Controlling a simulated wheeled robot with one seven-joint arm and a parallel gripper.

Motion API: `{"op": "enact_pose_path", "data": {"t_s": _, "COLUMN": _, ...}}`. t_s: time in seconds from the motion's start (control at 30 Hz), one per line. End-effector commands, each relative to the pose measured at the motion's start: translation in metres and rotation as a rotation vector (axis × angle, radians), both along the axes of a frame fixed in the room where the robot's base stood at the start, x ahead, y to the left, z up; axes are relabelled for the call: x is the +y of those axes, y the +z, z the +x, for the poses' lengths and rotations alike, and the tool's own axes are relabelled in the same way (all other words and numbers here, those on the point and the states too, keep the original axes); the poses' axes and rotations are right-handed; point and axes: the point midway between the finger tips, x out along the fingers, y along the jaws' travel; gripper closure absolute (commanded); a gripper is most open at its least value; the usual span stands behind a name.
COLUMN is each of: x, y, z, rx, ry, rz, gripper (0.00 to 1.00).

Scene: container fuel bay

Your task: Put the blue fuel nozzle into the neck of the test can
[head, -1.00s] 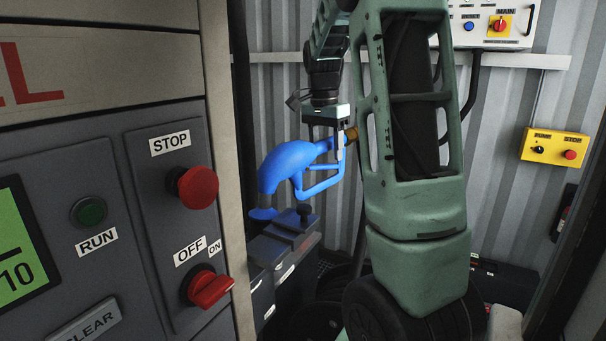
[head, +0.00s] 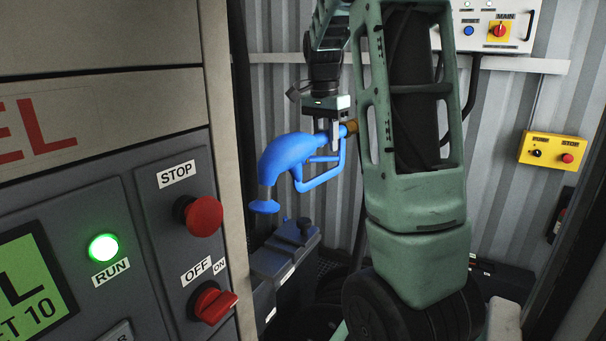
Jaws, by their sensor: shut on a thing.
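The blue fuel nozzle (head: 289,151) is in the middle of the head view, in the air, with its spout pointing down and left. A blue flared piece shows at the spout's lower end (head: 264,206). My gripper (head: 335,137) is shut on the nozzle near its rear end, beside the brass-coloured fitting (head: 352,127). Below and right of the spout stands a dark grey box-shaped container (head: 283,259) with a black knob-like part on top. I cannot tell whether it is the test can, and no open neck is clear. The spout is apart from it.
The dispenser panel (head: 168,150) fills the left side, close to the nozzle; its RUN lamp (head: 103,248) glows green. A yellow switch box (head: 553,150) and a white main switch box (head: 490,27) hang on the corrugated back wall. My arm hides the middle right.

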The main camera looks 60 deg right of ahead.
Motion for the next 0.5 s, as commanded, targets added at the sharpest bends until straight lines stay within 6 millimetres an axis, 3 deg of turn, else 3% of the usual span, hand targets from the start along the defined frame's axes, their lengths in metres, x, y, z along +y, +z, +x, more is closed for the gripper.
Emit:
{"op": "enact_pose_path", "data": {"t_s": 0.03, "x": 0.0, "y": 0.01, "z": 0.0, "rx": -0.002, "ry": 0.0, "rz": -0.001, "gripper": 1.0}}
{"op": "enact_pose_path", "data": {"t_s": 0.5, "x": 0.0, "y": 0.053, "z": 0.0, "rx": -0.003, "ry": 0.0, "rz": -0.001, "gripper": 1.0}}
